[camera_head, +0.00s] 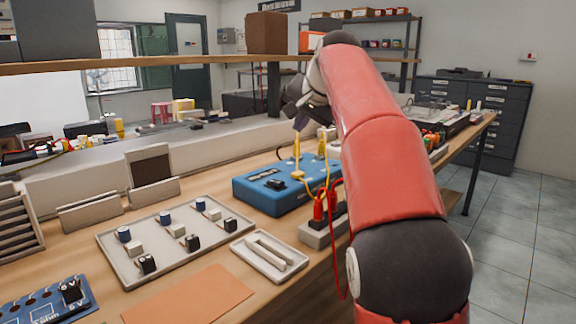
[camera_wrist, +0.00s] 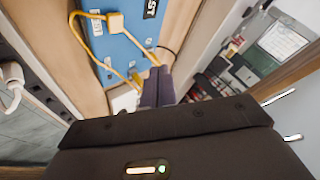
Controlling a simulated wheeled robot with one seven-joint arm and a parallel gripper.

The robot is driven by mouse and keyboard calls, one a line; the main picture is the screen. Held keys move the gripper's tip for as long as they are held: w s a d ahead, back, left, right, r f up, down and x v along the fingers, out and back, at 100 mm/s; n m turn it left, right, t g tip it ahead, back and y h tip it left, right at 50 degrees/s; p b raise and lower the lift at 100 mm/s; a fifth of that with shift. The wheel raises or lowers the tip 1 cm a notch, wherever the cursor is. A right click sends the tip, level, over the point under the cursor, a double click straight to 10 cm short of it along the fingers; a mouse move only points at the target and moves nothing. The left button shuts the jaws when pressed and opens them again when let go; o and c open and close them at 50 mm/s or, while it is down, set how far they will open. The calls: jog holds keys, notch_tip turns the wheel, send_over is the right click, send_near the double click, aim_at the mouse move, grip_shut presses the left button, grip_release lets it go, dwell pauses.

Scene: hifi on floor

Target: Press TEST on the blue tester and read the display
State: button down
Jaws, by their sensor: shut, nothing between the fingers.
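The blue tester (camera_head: 275,197) sits on the wooden bench in the middle of the head view. Yellow leads (camera_head: 298,160) stand on its top, with a dark part on its near left. In the wrist view the blue tester (camera_wrist: 125,45) shows at the top left, with a yellow lead and block and a dark label partly reading "ST". My gripper (camera_head: 301,124) is shut and empty, above the tester's far side. Its fingers (camera_wrist: 158,75) show close together in the wrist view, beside the yellow lead. I cannot tell if they touch anything. No display reading is legible.
Red plugs (camera_head: 324,203) with a red lead stand on a grey block right of the tester. A grey tray (camera_head: 112,246) of small parts and a small white tray (camera_head: 240,256) lie in front. An orange mat (camera_head: 190,296) lies near the front edge.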

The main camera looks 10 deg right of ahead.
aim_at(299, 174)
jog(key=shift+w+r, duration=0.1)
jog(key=shift+w, duration=0.2)
notch_tip(299, 174, down, 9)
jog(key=b, duration=0.4)
dwell(0.3)
jog(key=shift+b, duration=0.3)
dwell(1.7)
jog(key=shift+f, duration=0.35)
